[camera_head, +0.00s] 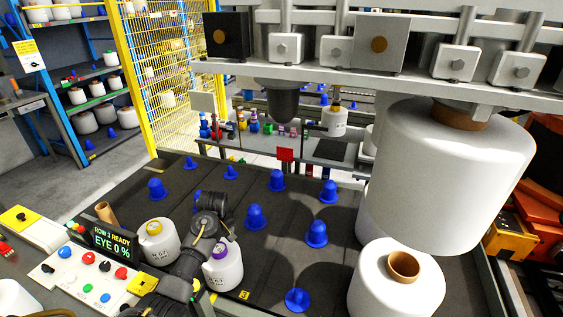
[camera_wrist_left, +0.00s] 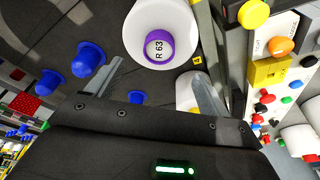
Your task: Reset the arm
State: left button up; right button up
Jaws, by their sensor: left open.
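My left gripper (camera_head: 212,204) is over the dark table, with its arm coming up from the bottom of the head view. In the left wrist view its two fingers (camera_wrist_left: 155,72) are spread apart, with no object gripped between them. A white bobbin with a purple core (camera_head: 222,268) stands just beside my left arm, partly hidden by it; it also shows beyond the fingers in the wrist view (camera_wrist_left: 142,22). A white bobbin with a yellow core (camera_head: 158,244) stands to the left of the arm. My right gripper is not in view.
Several blue pegs (camera_head: 316,234) stand on the dark table (camera_head: 200,180). Large white bobbins (camera_head: 440,170) are at the right, one hanging from an overhead rail (camera_head: 400,75). A button panel (camera_head: 88,270) lies front left. A yellow mesh fence (camera_head: 165,75) stands behind.

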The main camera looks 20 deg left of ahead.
pick_arm(q)
jog(key=s+d+f+m, duration=0.3)
jog(key=s+d, duration=0.2)
jog(key=s, duration=0.3)
jog(key=s+d+f+m, duration=0.3)
jog(key=s+d, duration=0.2)
jog(key=s, duration=0.3)
jog(key=s+d+r+m+t+h, duration=0.1)
jog(key=s+d+r+m, duration=0.25)
jog(key=s, duration=0.55)
jog(key=s+d+r+m+t+h, duration=0.1)
jog(key=s+d+r+m, duration=0.15)
jog(key=s+d, duration=0.4)
jog(key=s+a+f+g+b, duration=0.1)
jog(key=s+f+b, duration=0.1)
jog(key=f, duration=1.4)
jog(key=s+f+g+b, duration=0.1)
jog(key=s+f+b, duration=0.1)
jog(key=f, duration=1.4)
jog(key=s+a+f+b, duration=0.3)
jog(key=s+f, duration=1.3)
jog(key=f, duration=0.1)
jog(key=shift+f+m+g, duration=0.3)
jog(key=shift+g, duration=0.1)
